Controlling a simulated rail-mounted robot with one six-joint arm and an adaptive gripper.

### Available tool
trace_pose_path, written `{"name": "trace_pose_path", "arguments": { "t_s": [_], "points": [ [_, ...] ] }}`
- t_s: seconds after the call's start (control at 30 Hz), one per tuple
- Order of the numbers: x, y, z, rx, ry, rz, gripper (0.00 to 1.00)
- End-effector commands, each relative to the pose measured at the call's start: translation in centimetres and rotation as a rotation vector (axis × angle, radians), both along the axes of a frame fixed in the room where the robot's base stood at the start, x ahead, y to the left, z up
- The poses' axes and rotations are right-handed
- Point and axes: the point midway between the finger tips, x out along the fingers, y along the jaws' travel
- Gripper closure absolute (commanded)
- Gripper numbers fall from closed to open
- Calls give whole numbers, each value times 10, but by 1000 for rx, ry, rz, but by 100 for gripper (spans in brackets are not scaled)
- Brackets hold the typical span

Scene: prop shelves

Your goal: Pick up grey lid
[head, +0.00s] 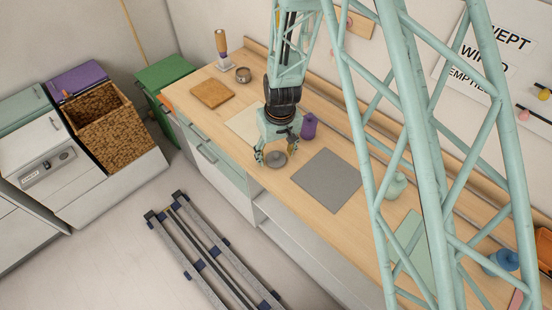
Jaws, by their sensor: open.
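The grey lid (276,159) is a small round disc lying on the wooden counter (300,185), near its front edge. My gripper (272,158) points down over it, with its fingers apart on either side of the lid. The gripper is open. I cannot tell from this view whether the fingertips touch the lid or the counter.
A purple spool-shaped object (309,127) stands close right of my gripper. A grey square mat (327,179) lies to the right and a cream mat (246,125) to the left. A cork board (211,93) and a small metal bowl (243,75) sit farther back left.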

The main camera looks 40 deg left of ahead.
Motion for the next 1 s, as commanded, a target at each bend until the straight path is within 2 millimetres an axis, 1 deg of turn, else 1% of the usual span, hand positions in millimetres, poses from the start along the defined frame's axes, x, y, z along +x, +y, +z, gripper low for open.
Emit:
{"name": "trace_pose_path", "arguments": {
  "t_s": [0.5,0.57,0.77,1.0],
  "points": [
    [0,0,0,1,-1,0,42],
    [0,0,0,1,-1,0,46],
    [0,0,0,1,-1,0,64],
    [0,0,0,1,-1,0,64]
  ]
}}
